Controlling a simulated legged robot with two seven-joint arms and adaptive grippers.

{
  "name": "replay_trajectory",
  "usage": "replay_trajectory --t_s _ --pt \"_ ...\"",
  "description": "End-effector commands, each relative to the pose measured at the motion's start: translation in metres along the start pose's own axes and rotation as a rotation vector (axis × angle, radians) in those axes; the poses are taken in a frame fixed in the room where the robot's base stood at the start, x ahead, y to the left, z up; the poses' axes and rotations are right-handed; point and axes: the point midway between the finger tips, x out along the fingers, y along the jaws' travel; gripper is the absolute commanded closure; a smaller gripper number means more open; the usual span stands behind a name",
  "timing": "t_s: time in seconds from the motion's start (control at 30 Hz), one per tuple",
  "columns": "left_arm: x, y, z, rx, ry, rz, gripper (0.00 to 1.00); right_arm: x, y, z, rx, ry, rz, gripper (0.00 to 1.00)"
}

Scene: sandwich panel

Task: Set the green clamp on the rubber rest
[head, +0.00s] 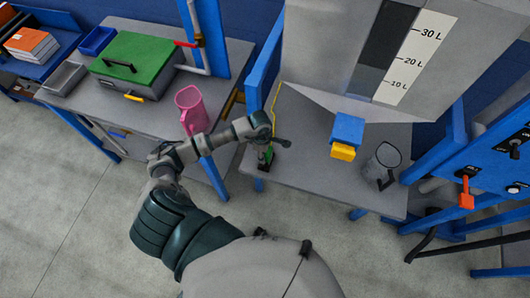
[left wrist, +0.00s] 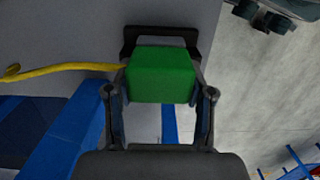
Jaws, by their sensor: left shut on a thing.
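My left gripper (head: 268,152) is over the left edge of the grey table (head: 310,185) in the head view. It is shut on the green clamp (head: 264,159), which shows as a small green patch under the fingers. In the left wrist view the clamp's green block (left wrist: 160,75) fills the gap between the fingers of my left gripper (left wrist: 160,100). A dark bar shows just beyond the block; I cannot tell whether it belongs to the clamp. I cannot pick out the rubber rest with certainty. My right gripper is not in view.
A blue and yellow block (head: 347,130) and a grey jug (head: 382,165) stand on the table before the scaled tank (head: 400,50). A blue post (head: 265,65) rises at its left. A pink jug (head: 190,108) and green-lidded box (head: 137,52) stand on the left bench.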

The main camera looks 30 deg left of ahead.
Motion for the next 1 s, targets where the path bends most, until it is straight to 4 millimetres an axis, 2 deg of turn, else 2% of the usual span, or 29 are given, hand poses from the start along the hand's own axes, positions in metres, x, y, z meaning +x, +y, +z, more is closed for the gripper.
replay_trajectory --t_s 0.27,0.3,0.4,0.77,0.87,1.0 --pt "0.005 0.000 0.000 0.000 0.000 0.000 1.00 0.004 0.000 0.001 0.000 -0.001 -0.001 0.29" --pt "0.005 0.000 0.000 0.000 0.000 0.000 0.44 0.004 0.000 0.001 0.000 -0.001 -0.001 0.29" --pt "0.004 0.000 0.001 0.000 0.000 0.001 0.19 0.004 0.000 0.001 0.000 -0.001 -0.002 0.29" --pt "0.002 0.000 0.000 0.000 -0.001 0.000 0.18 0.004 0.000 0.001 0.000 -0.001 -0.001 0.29" --pt "-0.008 0.001 0.000 0.000 -0.002 0.003 0.18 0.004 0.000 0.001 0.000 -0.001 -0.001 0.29" --pt "-0.036 0.002 0.000 0.002 -0.001 0.006 0.18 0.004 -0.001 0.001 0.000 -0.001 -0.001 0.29"
